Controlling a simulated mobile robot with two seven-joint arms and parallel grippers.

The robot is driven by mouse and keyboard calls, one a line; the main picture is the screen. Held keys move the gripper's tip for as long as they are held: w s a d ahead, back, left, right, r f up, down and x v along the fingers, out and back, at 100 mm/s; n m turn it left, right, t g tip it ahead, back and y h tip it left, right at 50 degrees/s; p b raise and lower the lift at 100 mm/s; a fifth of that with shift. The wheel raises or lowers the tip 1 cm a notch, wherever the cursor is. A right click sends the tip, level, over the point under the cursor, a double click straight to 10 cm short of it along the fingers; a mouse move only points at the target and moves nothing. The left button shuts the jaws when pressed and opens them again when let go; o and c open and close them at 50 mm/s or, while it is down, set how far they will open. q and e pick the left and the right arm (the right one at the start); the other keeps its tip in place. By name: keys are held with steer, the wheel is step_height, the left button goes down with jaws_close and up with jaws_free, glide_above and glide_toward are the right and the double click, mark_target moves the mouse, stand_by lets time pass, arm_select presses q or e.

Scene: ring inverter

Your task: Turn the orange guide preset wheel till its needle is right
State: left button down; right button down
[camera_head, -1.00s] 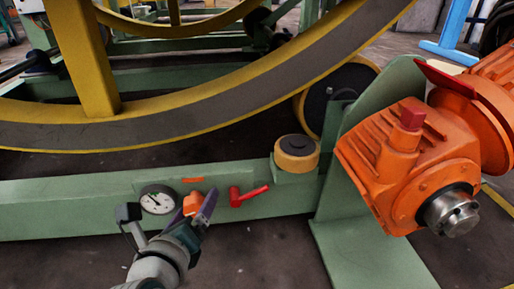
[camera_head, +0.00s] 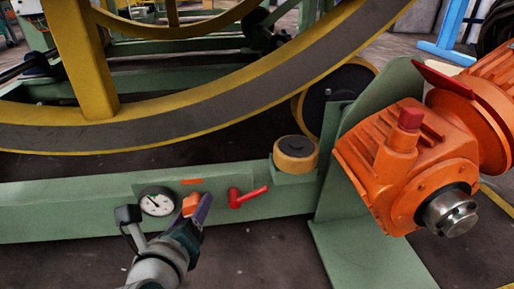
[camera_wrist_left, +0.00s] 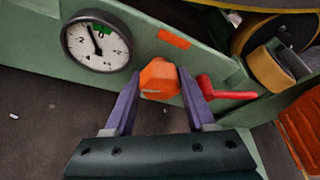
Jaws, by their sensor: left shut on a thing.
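The orange guide preset wheel (camera_head: 191,203) is a small faceted knob on the green beam, and it also shows in the left wrist view (camera_wrist_left: 159,79). My left gripper (camera_head: 200,207) is shut on it, with one purple finger on each side in the left wrist view (camera_wrist_left: 158,88). The round white gauge (camera_wrist_left: 97,42) is left of the wheel and also shows in the head view (camera_head: 157,202). Its dark needle points up and slightly left in the wrist view. A green patch lies near the dial's top, just right of the needle's tip. My right gripper is not in view.
A red lever (camera_head: 249,196) sits on the beam close to the right of the wheel. An orange label (camera_head: 191,181) is above the wheel. A yellow roller (camera_head: 296,154) and an orange gear motor (camera_head: 409,167) stand to the right. The large yellow-rimmed ring (camera_head: 230,117) passes above.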

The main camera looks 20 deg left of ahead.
arm_select(q)
steer(key=shift+d+m+g+y+p, duration=0.1)
steer(key=shift+m+g+y+p, duration=0.35)
steer(key=shift+m, duration=0.65)
steer(key=shift+m+g+y, duration=0.35)
steer(key=shift+m+y, duration=0.1)
steer(key=shift+m, duration=0.35)
steer(key=shift+c, duration=1.7)
jaws_free()
steer(key=shift+o, duration=0.6)
steer(key=shift+w+d, duration=0.15)
